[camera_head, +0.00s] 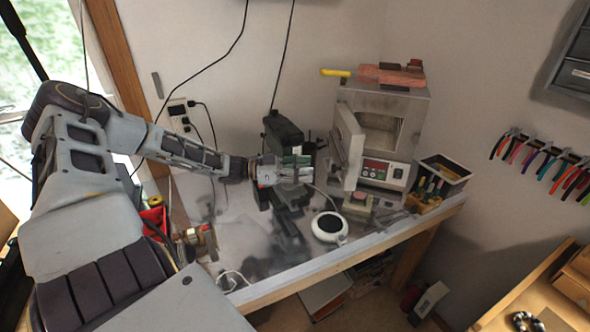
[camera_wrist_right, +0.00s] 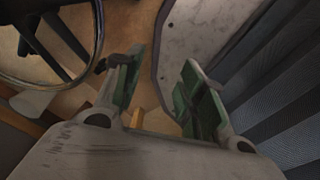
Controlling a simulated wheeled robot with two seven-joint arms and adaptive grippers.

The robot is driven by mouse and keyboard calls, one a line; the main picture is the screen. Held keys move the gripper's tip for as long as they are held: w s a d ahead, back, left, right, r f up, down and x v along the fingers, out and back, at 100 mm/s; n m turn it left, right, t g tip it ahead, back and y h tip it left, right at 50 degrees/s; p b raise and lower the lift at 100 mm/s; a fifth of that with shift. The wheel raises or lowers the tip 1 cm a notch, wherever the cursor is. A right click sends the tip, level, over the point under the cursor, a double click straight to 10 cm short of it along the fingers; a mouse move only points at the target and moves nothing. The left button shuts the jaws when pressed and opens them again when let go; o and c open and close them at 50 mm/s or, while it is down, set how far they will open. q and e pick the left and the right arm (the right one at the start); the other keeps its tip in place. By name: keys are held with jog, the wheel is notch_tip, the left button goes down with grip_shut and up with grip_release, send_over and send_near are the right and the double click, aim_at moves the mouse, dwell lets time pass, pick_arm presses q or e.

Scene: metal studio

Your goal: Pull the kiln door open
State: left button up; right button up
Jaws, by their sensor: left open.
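The kiln (camera_head: 397,108) is a grey metal box at the back of the bench, with a control panel (camera_head: 385,170) low on its front. The kiln door (camera_head: 350,142) stands swung out at an angle on the left, and the pale chamber shows behind it. My left gripper (camera_head: 312,160) is open and empty, a short way left of the door; I see no contact. My right gripper (camera_wrist_right: 158,92) shows only in the right wrist view, its green-padded fingers apart with nothing between them.
A dark machine (camera_head: 284,135) stands behind and below my left gripper. A round white device (camera_head: 329,227) sits on the bench (camera_head: 290,262). A tool holder (camera_head: 424,203) is right of the kiln. Bricks (camera_head: 392,75) and a yellow-handled tool (camera_head: 335,73) lie on top of the kiln.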

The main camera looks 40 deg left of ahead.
pick_arm(q)
jog(key=shift+v, duration=1.3)
